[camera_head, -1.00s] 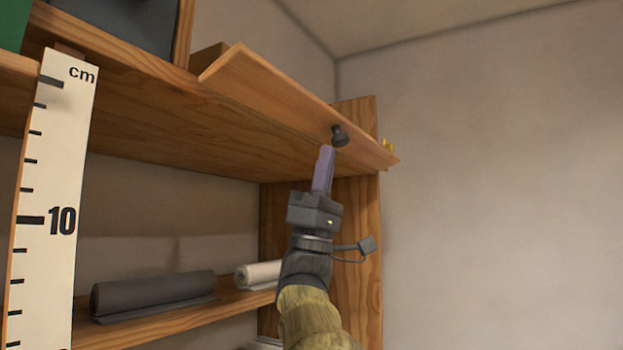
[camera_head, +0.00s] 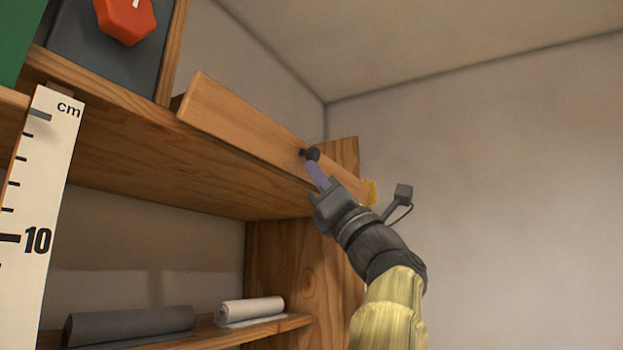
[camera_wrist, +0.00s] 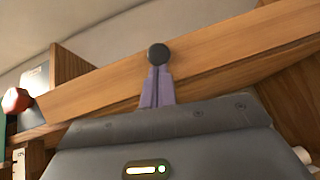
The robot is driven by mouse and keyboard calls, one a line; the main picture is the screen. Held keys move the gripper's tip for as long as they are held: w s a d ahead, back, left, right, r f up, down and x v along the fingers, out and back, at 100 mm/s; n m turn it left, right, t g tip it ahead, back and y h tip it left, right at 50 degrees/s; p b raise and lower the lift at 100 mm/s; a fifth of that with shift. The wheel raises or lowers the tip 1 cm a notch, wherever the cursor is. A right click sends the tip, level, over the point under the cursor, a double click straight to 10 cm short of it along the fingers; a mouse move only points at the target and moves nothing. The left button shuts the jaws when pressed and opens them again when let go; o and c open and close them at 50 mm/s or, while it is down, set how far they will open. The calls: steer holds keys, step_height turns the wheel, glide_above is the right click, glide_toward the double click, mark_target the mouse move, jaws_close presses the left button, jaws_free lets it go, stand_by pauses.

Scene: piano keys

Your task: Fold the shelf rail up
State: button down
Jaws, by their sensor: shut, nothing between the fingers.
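The shelf rail (camera_head: 245,122) is a long wooden board along the front edge of the upper shelf. It stands close to upright, and a dark round knob (camera_head: 310,154) sticks out near its right end. My gripper (camera_head: 314,170) is shut and empty, with its purple fingertips at the knob from below. In the wrist view the rail (camera_wrist: 215,55) crosses the picture at a slant. There the shut fingertips (camera_wrist: 157,75) meet the underside of the knob (camera_wrist: 158,53); whether they touch is hard to tell.
A yellow piece (camera_head: 371,192) sits at the rail's right end, beside the wooden side panel (camera_head: 290,265). A large ruler (camera_head: 42,190) stands at left. A dark roll (camera_head: 130,325) and a white roll (camera_head: 250,310) lie on the lower shelf. Right of the shelf is free room.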

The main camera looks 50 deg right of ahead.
steer(key=shift+r+n+g+y+p, duration=0.35)
steer(key=shift+r+g+p, duration=0.15)
steer(key=shift+g+p, duration=0.45)
steer(key=shift+r+n+g+y+p, duration=0.3)
steer(key=shift+r+g+p, duration=0.2)
steer(key=shift+g+p, duration=0.4)
steer(key=shift+f, duration=0.15)
